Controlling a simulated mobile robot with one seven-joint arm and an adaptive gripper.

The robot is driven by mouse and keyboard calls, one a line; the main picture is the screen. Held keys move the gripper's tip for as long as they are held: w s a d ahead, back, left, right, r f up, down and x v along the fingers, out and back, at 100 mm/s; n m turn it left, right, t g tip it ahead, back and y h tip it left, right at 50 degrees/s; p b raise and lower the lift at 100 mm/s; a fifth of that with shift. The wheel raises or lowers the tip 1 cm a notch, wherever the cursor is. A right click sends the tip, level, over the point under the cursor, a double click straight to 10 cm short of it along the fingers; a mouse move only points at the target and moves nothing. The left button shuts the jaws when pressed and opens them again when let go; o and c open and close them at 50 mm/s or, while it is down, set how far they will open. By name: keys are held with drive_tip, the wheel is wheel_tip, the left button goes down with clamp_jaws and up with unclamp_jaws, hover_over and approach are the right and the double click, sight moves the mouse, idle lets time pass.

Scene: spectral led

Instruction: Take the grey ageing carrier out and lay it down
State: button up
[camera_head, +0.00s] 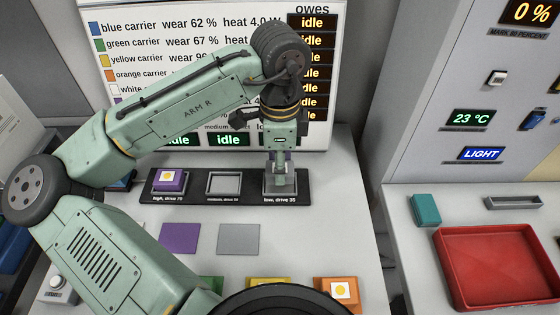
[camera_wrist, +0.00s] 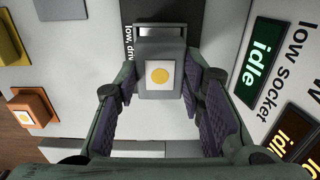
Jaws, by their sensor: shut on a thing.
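The grey carrier (camera_wrist: 161,78), a block with a yellow dot on a white square, is between the purple pads of my gripper (camera_wrist: 160,98) in the wrist view. My gripper (camera_head: 280,172) is shut on it at the low socket, the right end of the black socket strip (camera_head: 262,200). In the wrist view a grey socket frame (camera_wrist: 160,32) shows just beyond the carrier. I cannot tell whether the carrier is still seated or slightly raised. In the head view the gripper mostly hides it. A flat grey patch (camera_head: 239,239) lies on the table in front of the strip.
A purple carrier (camera_head: 170,180) sits in the high socket. The medium socket (camera_head: 224,184) is empty. A flat purple patch (camera_head: 180,238) lies beside the grey one. An orange carrier (camera_head: 340,291) is at the front. A red tray (camera_head: 500,306) and teal block (camera_head: 425,210) are right.

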drive_tip(key=shift+r+p, duration=0.45)
drive_tip(key=shift+p, duration=0.15)
drive_tip(key=shift+f, duration=0.1)
